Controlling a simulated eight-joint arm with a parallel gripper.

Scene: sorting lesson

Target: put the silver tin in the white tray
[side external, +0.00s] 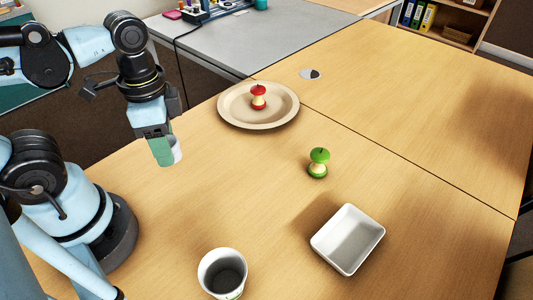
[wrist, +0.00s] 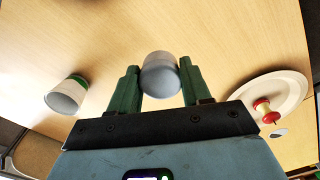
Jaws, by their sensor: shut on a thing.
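My gripper (side external: 163,153) is shut on the silver tin (side external: 177,150), seen at the upper left in the side view. The tin is partly hidden there by a green finger. In the wrist view, the tin (wrist: 160,77) sits between the two green fingers of my gripper (wrist: 158,84). It appears to be held above the table. The white tray (side external: 338,259) is an empty rectangular dish on the table at the lower right of the side view, well apart from my gripper. It does not show in the wrist view.
A green apple core (side external: 318,165) stands between my gripper and the tray, towards the back. A red apple core (side external: 258,97) stands on a beige plate (side external: 232,112). A white and green cup (side external: 222,272) stands left of the tray. The right side of the table (side external: 440,120) is clear.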

